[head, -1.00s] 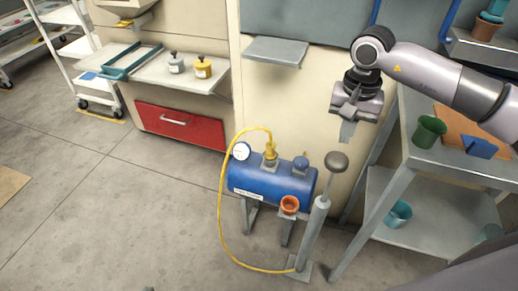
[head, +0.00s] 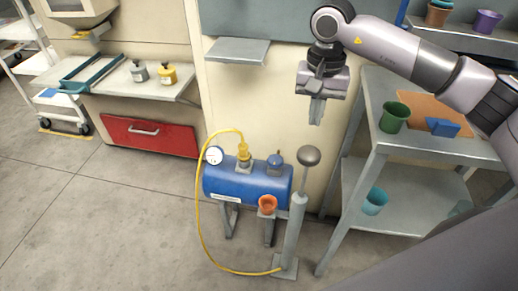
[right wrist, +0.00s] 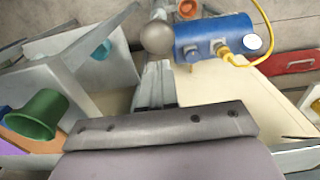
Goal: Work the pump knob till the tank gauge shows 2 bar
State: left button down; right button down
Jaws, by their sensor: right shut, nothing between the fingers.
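The pump stands on the floor with its round grey knob (head: 309,156) on a thin rod above the barrel (head: 294,228). The rod shows partly drawn out. The blue tank (head: 240,184) stands left of the pump on legs, with a white round gauge (head: 214,155) at its left end; its reading is too small to make out. My right gripper (head: 316,118) points down, shut and empty, above the knob and apart from it in the head view. In the right wrist view the knob (right wrist: 157,37) lies just beyond the fingertips (right wrist: 155,70). My left gripper is out of view.
A yellow hose (head: 203,225) loops from tank to pump base. A grey shelf cart (head: 395,150) with a green cup (head: 394,117) stands close on the right. A wall shelf (head: 238,50) is behind. Floor at left is clear.

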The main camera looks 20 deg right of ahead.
notch_tip(320, 180, up, 5)
jog(key=b, duration=0.2)
send_over(310, 150)
jog(key=shift+r, duration=0.7)
notch_tip(310, 150, down, 14)
jog(key=shift+f+b, duration=0.1)
jog(key=shift+b, duration=0.3)
